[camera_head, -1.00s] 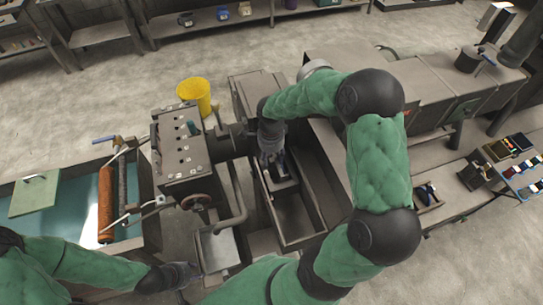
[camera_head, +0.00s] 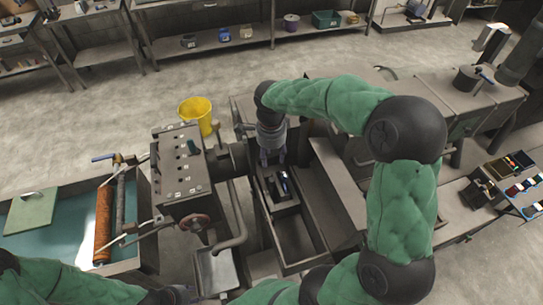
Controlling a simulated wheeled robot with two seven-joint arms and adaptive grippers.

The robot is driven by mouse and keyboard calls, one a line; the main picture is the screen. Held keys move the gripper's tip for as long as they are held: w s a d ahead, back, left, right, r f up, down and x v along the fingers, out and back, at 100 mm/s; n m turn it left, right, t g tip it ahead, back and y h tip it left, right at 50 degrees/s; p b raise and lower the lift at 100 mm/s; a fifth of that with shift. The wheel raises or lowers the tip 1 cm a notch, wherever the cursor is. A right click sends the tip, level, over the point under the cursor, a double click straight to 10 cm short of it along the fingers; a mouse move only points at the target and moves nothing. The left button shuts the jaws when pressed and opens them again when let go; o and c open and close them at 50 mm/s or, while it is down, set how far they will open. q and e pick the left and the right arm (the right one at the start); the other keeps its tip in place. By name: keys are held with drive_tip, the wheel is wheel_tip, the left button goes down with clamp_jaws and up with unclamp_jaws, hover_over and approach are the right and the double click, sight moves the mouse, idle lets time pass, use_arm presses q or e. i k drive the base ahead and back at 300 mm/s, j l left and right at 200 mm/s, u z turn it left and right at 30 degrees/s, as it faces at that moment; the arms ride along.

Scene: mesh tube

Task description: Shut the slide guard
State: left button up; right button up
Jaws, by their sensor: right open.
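A long dark metal trough (camera_head: 299,238) with an open top runs towards me in the middle of the machine. A dark block-like carriage (camera_head: 279,197) with a small blue and white part sits at its far end. I cannot tell for certain which part is the slide guard. My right gripper (camera_head: 272,160) points down just behind and above the carriage, open, with its fingers partly lost against the dark metal. No contact can be made out. My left gripper (camera_head: 183,294) is at the bottom edge, near the metal chute, partly cut off; its jaws cannot be made out.
Further left is a water tank with an orange roller (camera_head: 104,225). A yellow bucket (camera_head: 196,110) stands behind. My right arm arches over the machine's right side.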

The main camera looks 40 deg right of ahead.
sight(338, 205)
drive_tip(key=k+j, duration=0.8)
drive_tip(key=j, duration=0.1)
